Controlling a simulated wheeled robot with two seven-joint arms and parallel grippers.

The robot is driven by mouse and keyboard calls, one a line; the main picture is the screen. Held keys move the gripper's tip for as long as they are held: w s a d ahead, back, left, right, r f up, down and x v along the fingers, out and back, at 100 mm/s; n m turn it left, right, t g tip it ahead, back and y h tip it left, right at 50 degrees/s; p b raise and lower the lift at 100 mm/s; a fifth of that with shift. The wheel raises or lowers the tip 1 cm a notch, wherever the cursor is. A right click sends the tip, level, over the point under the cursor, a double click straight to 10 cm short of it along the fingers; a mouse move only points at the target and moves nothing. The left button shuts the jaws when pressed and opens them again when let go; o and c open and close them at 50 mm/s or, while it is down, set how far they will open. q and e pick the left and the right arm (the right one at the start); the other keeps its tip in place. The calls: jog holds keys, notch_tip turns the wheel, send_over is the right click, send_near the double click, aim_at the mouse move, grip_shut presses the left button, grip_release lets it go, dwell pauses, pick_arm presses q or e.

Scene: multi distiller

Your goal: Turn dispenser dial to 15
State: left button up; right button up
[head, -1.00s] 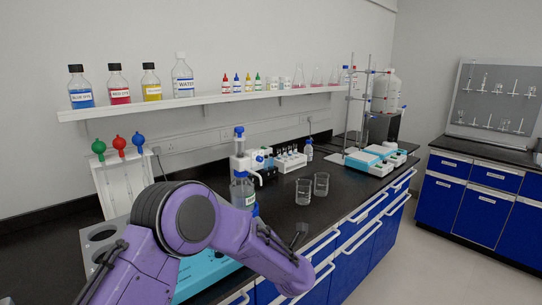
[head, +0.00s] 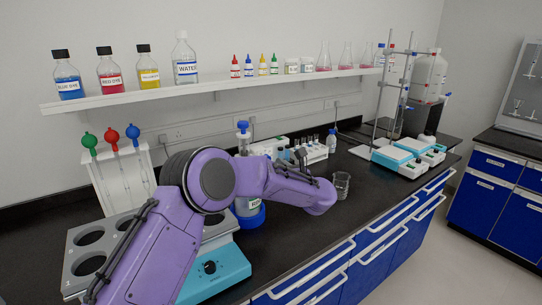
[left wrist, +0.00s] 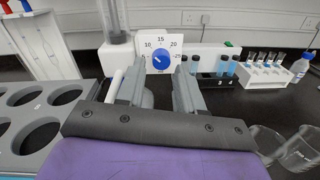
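The knob's white pointer mark is small and seems to lean to the upper left, toward 10. My left gripper (left wrist: 150,76) is open, its two fingers apart on either side below the dial, with nothing between them. My right gripper is not in view.
A grey rack with round holes (head: 72,262) and a cyan unit (head: 222,275) stand at left. A glass beaker (head: 342,184), a tube rack (head: 310,156) and a heating unit (head: 392,160) stand at right. The shelf (head: 215,97) holds dye and water bottles.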

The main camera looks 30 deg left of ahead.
pick_arm(q)
jog(key=x, duration=0.3)
jog(key=shift+w+a+p, duration=0.1)
jog(key=shift+p, duration=0.2)
jog(key=shift+c, duration=0.3)
jog(key=shift+f, duration=0.1)
grip_shut()
